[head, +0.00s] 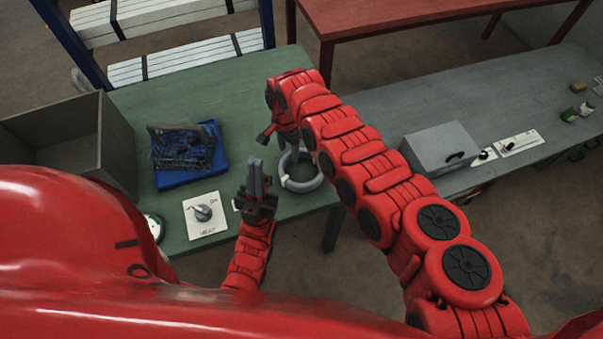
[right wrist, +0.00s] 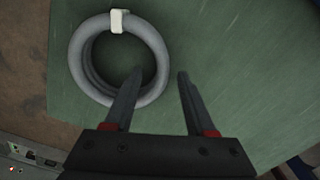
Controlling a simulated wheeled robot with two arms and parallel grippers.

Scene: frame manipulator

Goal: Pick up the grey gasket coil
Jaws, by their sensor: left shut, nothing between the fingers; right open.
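The grey gasket coil (head: 304,186) lies on the green table near its right edge in the head view, with a white clip on its rim. In the right wrist view the coil (right wrist: 76,62) is at upper left, with the white clip (right wrist: 119,21) at its top. My right gripper (right wrist: 160,75) is open and empty; its left finger overlaps the coil's right side in the picture, the right finger is outside the ring. Contact cannot be told. In the head view my right arm partly hides the coil's far side. My left gripper (head: 257,178) is shut and empty, left of the coil.
The green table (head: 215,90) also holds a blue tray (head: 190,180) with a dark part, a white dial plate (head: 205,228) and a grey open bin (head: 95,125). A grey bench (head: 400,105) with a grey box (head: 438,147) stands to the right.

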